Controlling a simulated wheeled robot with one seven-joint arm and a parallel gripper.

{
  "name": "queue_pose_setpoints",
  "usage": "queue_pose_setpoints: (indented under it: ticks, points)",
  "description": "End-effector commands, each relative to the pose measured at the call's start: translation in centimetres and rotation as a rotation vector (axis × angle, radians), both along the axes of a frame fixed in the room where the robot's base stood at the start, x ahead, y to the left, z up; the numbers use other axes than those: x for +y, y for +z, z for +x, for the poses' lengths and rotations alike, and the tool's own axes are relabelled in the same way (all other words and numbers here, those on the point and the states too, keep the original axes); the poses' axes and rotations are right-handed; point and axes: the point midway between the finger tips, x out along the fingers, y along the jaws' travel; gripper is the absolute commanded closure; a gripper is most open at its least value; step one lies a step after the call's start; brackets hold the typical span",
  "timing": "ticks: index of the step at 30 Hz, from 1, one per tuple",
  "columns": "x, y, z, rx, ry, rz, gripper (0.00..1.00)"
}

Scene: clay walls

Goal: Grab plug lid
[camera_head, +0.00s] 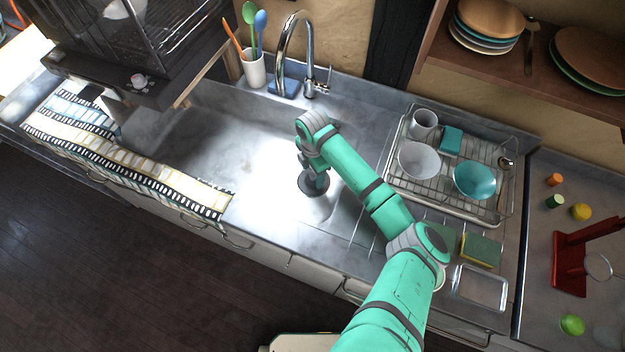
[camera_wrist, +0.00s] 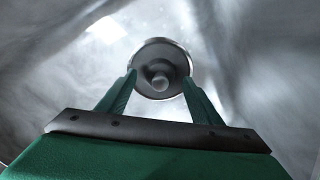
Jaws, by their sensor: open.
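The plug lid (camera_wrist: 160,54) is a round, dark metal disc with a paler rim and a small round knob (camera_wrist: 160,81) at its centre. It lies at the bottom of the steel sink. In the head view the dark disc (camera_head: 305,190) shows under my gripper (camera_head: 314,180), which partly hides it. My gripper (camera_wrist: 159,82) points down over the lid in the wrist view. Its two green fingers are apart, one on each side of the knob, with their tips over the disc's sides. Nothing is held. I cannot tell whether the fingertips touch the lid.
The sink basin (camera_head: 215,130) is otherwise empty around the lid. The faucet (camera_head: 292,50) and a utensil cup (camera_head: 255,70) stand behind it. A dish rack (camera_head: 400,195) with bowls is to the right. A patterned towel (camera_head: 150,172) lies over the left front edge.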

Motion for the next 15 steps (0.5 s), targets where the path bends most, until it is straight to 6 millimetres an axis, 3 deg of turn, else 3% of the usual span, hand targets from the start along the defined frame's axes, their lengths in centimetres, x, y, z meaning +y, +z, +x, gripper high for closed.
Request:
queue_pose_setpoints:
  ticks: [4, 11, 15]
  points:
    - [-0.05, -1.09, 0.01, -0.001, -0.001, 0.001, 0.41]
    - [-0.05, -1.20, 0.00, -0.001, -0.001, 0.001, 0.41]
    - [-0.04, -1.19, 0.00, -0.001, -0.002, 0.001, 0.72]
